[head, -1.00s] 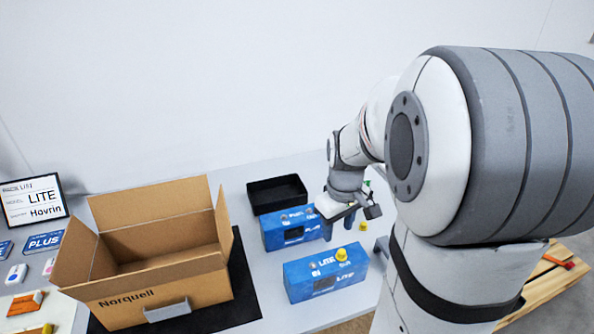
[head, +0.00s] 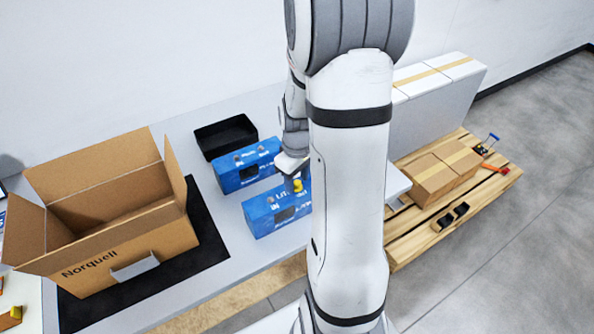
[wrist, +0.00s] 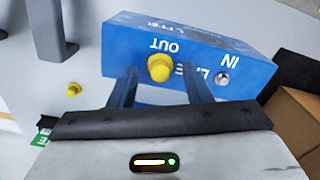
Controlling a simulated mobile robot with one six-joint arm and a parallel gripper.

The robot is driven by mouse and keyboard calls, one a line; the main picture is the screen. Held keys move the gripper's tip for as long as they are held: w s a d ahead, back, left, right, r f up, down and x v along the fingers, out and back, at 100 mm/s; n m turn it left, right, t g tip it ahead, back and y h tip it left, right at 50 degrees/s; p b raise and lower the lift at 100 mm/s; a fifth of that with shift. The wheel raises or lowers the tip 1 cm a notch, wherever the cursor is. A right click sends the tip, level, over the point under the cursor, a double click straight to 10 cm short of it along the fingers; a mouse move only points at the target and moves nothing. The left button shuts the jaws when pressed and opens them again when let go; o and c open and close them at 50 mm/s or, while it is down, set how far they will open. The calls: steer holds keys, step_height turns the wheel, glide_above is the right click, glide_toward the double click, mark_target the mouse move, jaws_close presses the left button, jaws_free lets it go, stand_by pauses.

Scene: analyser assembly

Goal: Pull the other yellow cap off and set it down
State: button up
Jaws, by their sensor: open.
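The near blue analyser box (head: 262,220) stands on the table, partly hidden by my arm in the head view. In the wrist view, the box (wrist: 230,45) has a yellow cap (wrist: 159,68) on its OUT port. Its IN port (wrist: 222,77) is bare metal. My gripper (wrist: 160,78) is open, with its fingers on either side of the OUT cap; I cannot tell whether they touch it. A second yellow cap (wrist: 74,89) lies loose on the table beside the box. The head view shows my gripper (head: 293,172) above the near box.
A second blue box (head: 235,175) and a black open tray (head: 222,137) stand behind. An open Norquell carton (head: 150,245) sits on a black mat (head: 205,245) at left. A pallet (head: 410,240) with boxes is at right. Grey table shows between mat and blue boxes.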

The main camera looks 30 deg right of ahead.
mark_target(297, 182)
steer(key=shift+c, duration=0.5)
jaws_close()
steer(key=shift+r+p, duration=0.4)
steer(key=shift+r, duration=0.15)
stand_by(0.4)
steer(key=shift+r+p, duration=2.35)
steer(key=shift+r, duration=1.05)
steer(key=shift+w, duration=0.1)
